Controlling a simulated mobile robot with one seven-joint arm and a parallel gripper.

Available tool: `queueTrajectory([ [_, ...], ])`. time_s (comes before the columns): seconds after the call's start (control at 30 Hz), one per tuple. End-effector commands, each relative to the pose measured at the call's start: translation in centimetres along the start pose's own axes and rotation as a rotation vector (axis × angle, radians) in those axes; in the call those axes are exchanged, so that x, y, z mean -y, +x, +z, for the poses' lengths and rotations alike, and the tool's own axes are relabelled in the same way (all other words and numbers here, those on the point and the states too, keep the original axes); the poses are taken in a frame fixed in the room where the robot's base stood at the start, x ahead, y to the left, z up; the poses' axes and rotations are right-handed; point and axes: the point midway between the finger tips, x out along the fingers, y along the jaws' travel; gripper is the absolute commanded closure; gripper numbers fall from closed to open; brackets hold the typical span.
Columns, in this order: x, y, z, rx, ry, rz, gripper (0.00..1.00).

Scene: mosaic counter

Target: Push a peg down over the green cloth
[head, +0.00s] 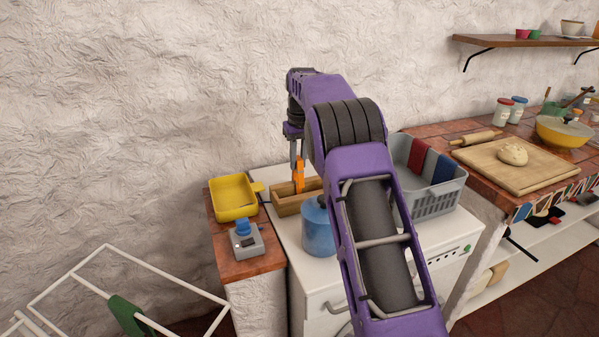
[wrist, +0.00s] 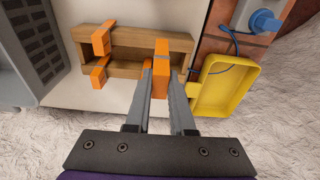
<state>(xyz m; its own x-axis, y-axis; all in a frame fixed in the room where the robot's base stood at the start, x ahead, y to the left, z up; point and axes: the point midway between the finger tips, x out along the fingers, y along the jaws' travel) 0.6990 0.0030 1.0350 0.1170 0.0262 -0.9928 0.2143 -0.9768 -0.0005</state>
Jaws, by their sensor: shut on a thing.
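The green cloth (head: 127,316) hangs over a rail of the white drying rack (head: 95,262) at the lower left of the head view. The wooden peg box (head: 286,205) stands on the white machine. My gripper (wrist: 160,80) is shut on an orange peg (wrist: 161,52) at the box, which also shows in the wrist view (wrist: 150,38). I cannot tell whether this peg still touches the box. Two more orange pegs, one (wrist: 101,40) and another (wrist: 98,76), sit on the box's long walls. In the head view the peg (head: 299,176) is upright.
A yellow tray (head: 233,196) and a grey device with a blue knob (head: 245,240) sit on the tiled ledge left of the box. A blue jug (head: 317,230) stands in front of the box. A grey basket (head: 433,205) with red and blue cloths is to the right.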

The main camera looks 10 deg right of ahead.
Motion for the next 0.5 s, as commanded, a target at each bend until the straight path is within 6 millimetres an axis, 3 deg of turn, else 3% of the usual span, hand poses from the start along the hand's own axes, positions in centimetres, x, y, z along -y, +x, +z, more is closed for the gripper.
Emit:
queueTrajectory([
  [0.17,4.9,-1.1,0.0,0.008,-0.182,-0.028,1.0],
  [0.37,14.4,-1.9,1.3,0.02,-0.573,-0.082,1.0],
  [0.5,21.1,-2.6,3.2,0.026,-0.863,-0.118,1.0],
])
